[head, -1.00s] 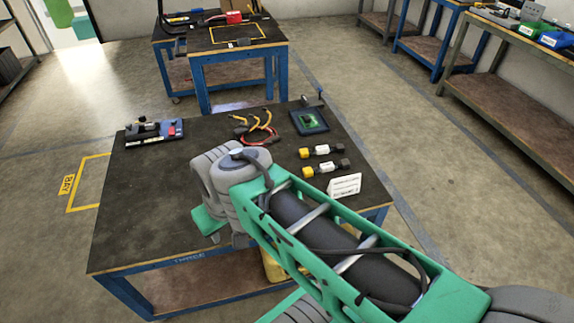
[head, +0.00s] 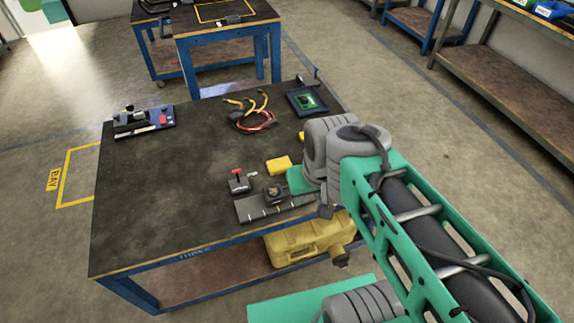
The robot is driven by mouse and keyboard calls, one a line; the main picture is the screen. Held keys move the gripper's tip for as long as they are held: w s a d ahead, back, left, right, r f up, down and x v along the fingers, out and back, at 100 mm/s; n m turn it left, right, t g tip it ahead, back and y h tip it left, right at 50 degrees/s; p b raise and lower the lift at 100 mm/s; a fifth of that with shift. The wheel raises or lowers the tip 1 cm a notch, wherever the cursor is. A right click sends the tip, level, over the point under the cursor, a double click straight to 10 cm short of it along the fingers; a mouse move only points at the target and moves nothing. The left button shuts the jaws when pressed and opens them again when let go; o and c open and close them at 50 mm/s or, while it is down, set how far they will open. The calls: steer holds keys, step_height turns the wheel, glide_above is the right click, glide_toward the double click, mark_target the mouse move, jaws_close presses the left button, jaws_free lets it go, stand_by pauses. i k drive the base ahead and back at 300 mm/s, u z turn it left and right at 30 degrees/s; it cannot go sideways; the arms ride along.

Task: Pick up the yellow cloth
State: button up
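The yellow cloth (head: 279,165) appears as a small flat yellow piece on the dark tabletop, right of the table's middle. Nothing rests on it. My arm's end is just to its right in the picture, and a green part of the arm lies close to its lower right. A grey part of my gripper (head: 326,206) shows below the wrist, near the table's front right. The arm hides most of the gripper, including its fingertips, so its opening and any contact cannot be seen.
A grey plate with a red-handled clamp (head: 239,182) sits just in front of the cloth. Red and yellow cables (head: 252,115), a green-screened device (head: 307,101) and a black fixture (head: 145,122) lie farther back. The tabletop's left (head: 150,205) is clear. A yellow case (head: 305,240) is below.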

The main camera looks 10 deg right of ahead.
mark_target(275, 166)
steer(key=z, duration=0.15)
steer(key=k, duration=0.35)
steer(key=u, duration=1.3)
steer(key=i, duration=0.75)
steer(key=u, duration=0.55)
